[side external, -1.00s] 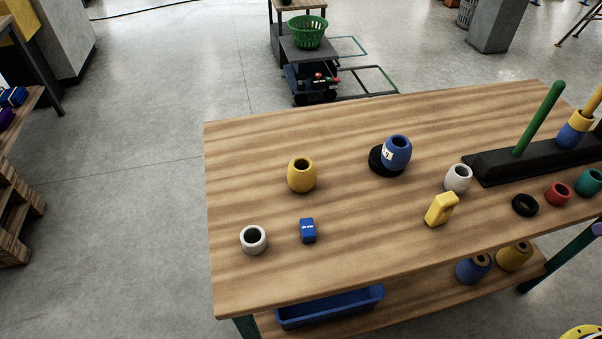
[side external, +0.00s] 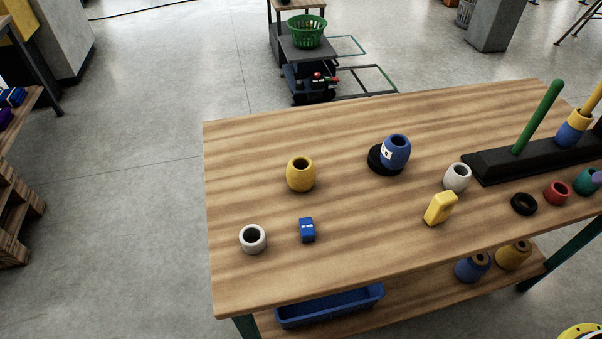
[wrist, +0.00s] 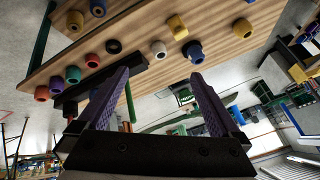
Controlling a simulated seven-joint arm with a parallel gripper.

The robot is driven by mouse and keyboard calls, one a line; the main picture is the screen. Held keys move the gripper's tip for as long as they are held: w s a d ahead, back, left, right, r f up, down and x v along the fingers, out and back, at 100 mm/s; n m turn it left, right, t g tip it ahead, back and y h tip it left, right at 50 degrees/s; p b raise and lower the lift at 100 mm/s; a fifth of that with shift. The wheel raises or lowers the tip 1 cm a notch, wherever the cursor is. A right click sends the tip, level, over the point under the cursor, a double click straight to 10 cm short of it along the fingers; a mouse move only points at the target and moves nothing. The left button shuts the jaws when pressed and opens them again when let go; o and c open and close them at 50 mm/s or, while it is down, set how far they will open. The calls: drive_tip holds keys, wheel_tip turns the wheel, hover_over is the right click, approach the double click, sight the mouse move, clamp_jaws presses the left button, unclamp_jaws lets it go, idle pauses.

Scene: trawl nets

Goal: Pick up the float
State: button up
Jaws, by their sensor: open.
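Several barrel-shaped floats with holes stand on the wooden table. A blue float with a white label (side external: 396,153) sits at or on a black ring (side external: 378,160); the blue float also shows in the wrist view (wrist: 195,53). A yellow float (side external: 300,175) stands to its left. White floats are at front left (side external: 253,239) and right of middle (side external: 457,177). Red (side external: 557,193) and teal (side external: 586,181) floats stand at the right. My gripper (wrist: 158,82) has purple fingers spread apart with nothing between them.
A black base (side external: 490,167) holds a tall green post (side external: 538,117) and a post with yellow and blue floats on it. The table's left back is clear.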

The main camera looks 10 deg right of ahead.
drive_tip(key=w+a+r+m+y, duration=0.1)
drive_tip(key=w+a+r+m, duration=0.2)
drive_tip(key=w+r+m, duration=0.55)
drive_tip(key=w+a+m+y, duration=0.1)
drive_tip(key=w+a+m, duration=0.15)
drive_tip(key=w, duration=0.45)
drive_tip(key=w+a+m+y, duration=0.15)
drive_tip(key=w+a, duration=0.25)
drive_tip(key=w, duration=0.4)
drive_tip(key=m+g, duration=0.4)
hover_over(309, 166)
drive_tip(key=s+d, duration=0.2)
drive_tip(key=d, duration=0.1)
wheel_tip(309, 166, down, 27)
drive_tip(key=shift+n, duration=0.25)
drive_tip(key=x, duration=0.8)
drive_tip(key=shift+w+a, duration=0.1)
drive_tip(key=shift+a, duration=0.15)
drive_tip(key=shift+x, duration=2.8)
drive_tip(key=shift+d, duration=0.1)
drive_tip(key=c, duration=1.1)
